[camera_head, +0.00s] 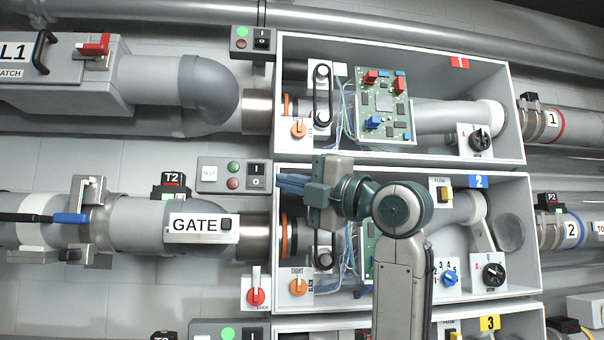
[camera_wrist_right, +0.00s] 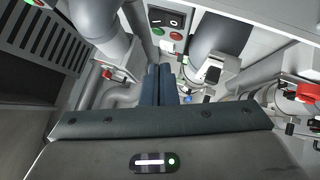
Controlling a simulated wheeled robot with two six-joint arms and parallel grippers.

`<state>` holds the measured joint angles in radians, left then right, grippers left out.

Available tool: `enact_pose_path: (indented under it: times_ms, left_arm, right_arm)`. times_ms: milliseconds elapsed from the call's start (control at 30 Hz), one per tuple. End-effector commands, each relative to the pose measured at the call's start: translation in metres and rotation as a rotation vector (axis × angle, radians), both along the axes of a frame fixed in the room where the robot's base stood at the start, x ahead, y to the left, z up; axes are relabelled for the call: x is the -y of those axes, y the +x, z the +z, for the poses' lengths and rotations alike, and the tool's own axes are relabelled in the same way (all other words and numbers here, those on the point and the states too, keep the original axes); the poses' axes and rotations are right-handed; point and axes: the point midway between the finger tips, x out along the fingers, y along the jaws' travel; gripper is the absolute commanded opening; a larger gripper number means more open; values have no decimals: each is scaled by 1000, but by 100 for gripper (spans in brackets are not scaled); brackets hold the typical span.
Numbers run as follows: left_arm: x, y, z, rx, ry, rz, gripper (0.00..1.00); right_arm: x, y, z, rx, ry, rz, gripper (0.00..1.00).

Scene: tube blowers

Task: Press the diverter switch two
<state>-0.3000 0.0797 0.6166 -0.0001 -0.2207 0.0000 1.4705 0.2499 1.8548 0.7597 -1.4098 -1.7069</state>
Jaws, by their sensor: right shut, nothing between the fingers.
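A black rocker switch (camera_head: 256,175) marked with a line and a circle sits on a grey panel (camera_head: 207,176) with a TEST label and a green and a red light, left of the box marked 2. No label naming it the diverter switch is readable. My right gripper (camera_head: 280,183) is shut and empty. Its blue fingers point left and end just right of that panel; I cannot tell whether they touch it. In the right wrist view the shut fingers (camera_wrist_right: 158,68) point up the picture, below a panel with a black rocker (camera_wrist_right: 165,18). My left gripper is out of view.
My right arm covers part of the box marked 2 (camera_head: 530,232), with its knobs and wiring. The box marked 1 (camera_head: 518,110) is above, a third below. A GATE plate (camera_head: 195,224) and large pipes (camera_head: 150,210) stand left of the fingers.

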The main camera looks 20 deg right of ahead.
Motion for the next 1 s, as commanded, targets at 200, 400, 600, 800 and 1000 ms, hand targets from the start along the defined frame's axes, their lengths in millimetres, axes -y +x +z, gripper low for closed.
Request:
enact_pose_path:
  times_ms: [200,400,600,800,1000]
  left_arm:
    - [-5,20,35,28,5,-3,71]
    - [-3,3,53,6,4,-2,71]
    - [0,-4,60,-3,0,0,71]
    - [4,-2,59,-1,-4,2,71]
    - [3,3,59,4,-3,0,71]
  right_arm:
    - [-26,41,19,-4,1,3,0]
    - [-22,67,29,-2,-1,-3,0]
    - [-18,79,31,-1,0,0,0]
    - [-18,81,31,1,-1,0,0]
    - [-18,81,31,1,-1,0,0]
